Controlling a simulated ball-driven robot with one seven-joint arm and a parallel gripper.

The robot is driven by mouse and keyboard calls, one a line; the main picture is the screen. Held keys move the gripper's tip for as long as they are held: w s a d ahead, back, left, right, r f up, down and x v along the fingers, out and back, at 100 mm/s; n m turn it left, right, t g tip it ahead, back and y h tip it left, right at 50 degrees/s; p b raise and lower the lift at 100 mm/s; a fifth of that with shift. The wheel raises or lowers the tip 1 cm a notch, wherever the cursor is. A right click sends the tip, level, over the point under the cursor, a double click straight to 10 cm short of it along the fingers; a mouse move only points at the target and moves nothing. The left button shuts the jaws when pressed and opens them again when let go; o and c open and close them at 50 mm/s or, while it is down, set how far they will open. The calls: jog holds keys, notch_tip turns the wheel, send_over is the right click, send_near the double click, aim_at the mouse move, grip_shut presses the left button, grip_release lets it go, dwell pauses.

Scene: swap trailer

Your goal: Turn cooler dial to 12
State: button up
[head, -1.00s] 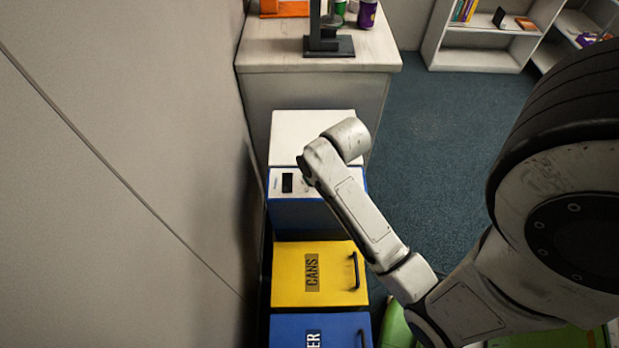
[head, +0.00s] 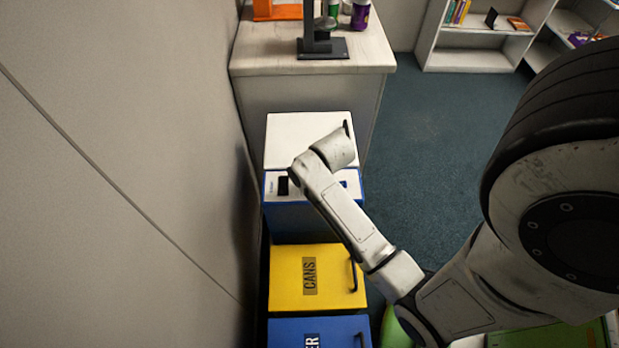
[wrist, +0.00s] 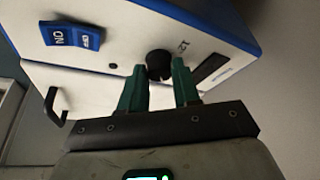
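The cooler is a white and blue box; its control panel (wrist: 105,48) fills much of the wrist view. The black round dial (wrist: 159,64) stands out of that panel. My gripper (wrist: 158,72) has its two green fingers on either side of the dial, with no clear gap left or right. In the head view the cooler (head: 290,222) stands beyond the yellow bin; my arm hides my gripper and the dial there.
A blue rocker switch (wrist: 72,36) and a dark display (wrist: 211,68) flank the dial. The yellow CANS bin (head: 290,280) and a blue bin (head: 290,333) stand nearer. A wall (head: 120,180) runs along the left. Carpet (head: 425,150) is clear to the right.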

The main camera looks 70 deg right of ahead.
jog(key=c, duration=0.5)
jog(key=shift+r+n+p, duration=0.15)
jog(key=shift+n+p, duration=0.25)
jog(key=shift+p, duration=0.1)
jog(key=shift+d+r+n+y+p, duration=0.1)
jog(key=shift+n+y+p, duration=0.4)
jog(key=shift+n+p, duration=0.55)
jog(key=n+y+p, duration=0.1)
jog(key=n, duration=0.1)
jog(key=n+t+y+p, duration=0.1)
jog(key=n, duration=0.2)
jog(key=shift+d+p, duration=0.15)
jog(key=shift+p, duration=0.25)
jog(key=n, duration=0.2)
jog(key=n+y, duration=0.1)
jog(key=n, duration=0.1)
jog(key=n+g+y, duration=0.1)
jog(key=n, duration=0.1)
jog(key=shift+w+d+f+n+b, duration=0.1)
jog(key=shift+d+f+n+b, duration=0.05)
jog(key=shift+f+n+b, duration=0.2)
jog(key=n, duration=0.2)
jog(key=n+g+y+b, duration=0.1)
jog(key=n, duration=0.2)
jog(key=shift+g+y, duration=0.3)
jog(key=shift+r+n, duration=0.1)
jog(key=shift+n, duration=0.2)
